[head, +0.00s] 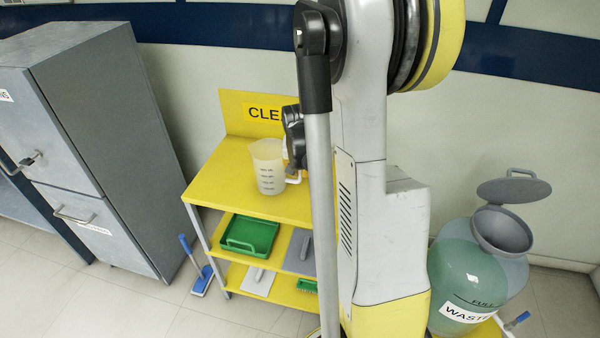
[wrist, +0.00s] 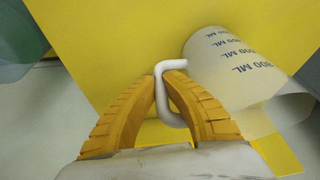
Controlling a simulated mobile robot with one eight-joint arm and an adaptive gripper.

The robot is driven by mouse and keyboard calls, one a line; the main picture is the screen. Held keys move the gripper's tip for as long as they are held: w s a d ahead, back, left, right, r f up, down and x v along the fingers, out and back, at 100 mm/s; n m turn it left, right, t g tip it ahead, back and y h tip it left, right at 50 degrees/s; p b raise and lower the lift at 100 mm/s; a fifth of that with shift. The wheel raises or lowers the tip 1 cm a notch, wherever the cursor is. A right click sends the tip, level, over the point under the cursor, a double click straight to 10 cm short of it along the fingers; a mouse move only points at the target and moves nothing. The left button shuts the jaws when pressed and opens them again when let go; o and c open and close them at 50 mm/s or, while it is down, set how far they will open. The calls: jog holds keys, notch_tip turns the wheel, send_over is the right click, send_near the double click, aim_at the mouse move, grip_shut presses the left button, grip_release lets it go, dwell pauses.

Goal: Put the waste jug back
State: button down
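The waste jug (head: 268,170), a translucent beaker with dark volume marks and a white handle, stands upright on the yellow top of the cleaning cart (head: 225,180). In the wrist view the jug (wrist: 232,70) lies to the upper right, its white handle running between the yellow fingers. My gripper (wrist: 162,78) is shut on that handle, one finger on each side. In the head view the fingers are hidden behind my arm; only a dark wrist part shows above the jug.
A big green waste container (head: 470,275) with a grey funnel and raised lid stands at the right. Grey cabinets (head: 100,130) stand at the left. Lower cart shelves hold a green tray (head: 249,236) and grey pads. The cart top left of the jug is clear.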

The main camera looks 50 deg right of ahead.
jog(key=shift+f, duration=0.2)
jog(key=c, duration=1.6)
grip_release()
jog(key=shift+r, duration=0.15)
jog(key=shift+r, duration=0.35)
jog(key=p+v, duration=0.5)
jog(key=v, duration=0.7)
jog(key=s+a+r+n+t+y, duration=0.1)
jog(key=s+a+r+n, duration=0.1)
jog(key=a, duration=0.7)
jog(key=s+a+r+n+t+y, duration=0.1)
jog(key=s+a+r+n+t, duration=0.1)
jog(key=a, duration=0.8)
jog(key=s+a+r+n+t, duration=0.1)
jog(key=s+a+r+n, duration=0.3)
jog(key=a, duration=0.5)
jog(key=shift+s+a+r+n+y, duration=0.15)
jog(key=shift+n+y, duration=0.05)
jog(key=shift+n, duration=0.3)
jog(key=shift+s+a+r+n+y, duration=0.1)
jog(key=shift+a+r+n+y, duration=0.1)
jog(key=shift+n, duration=0.3)
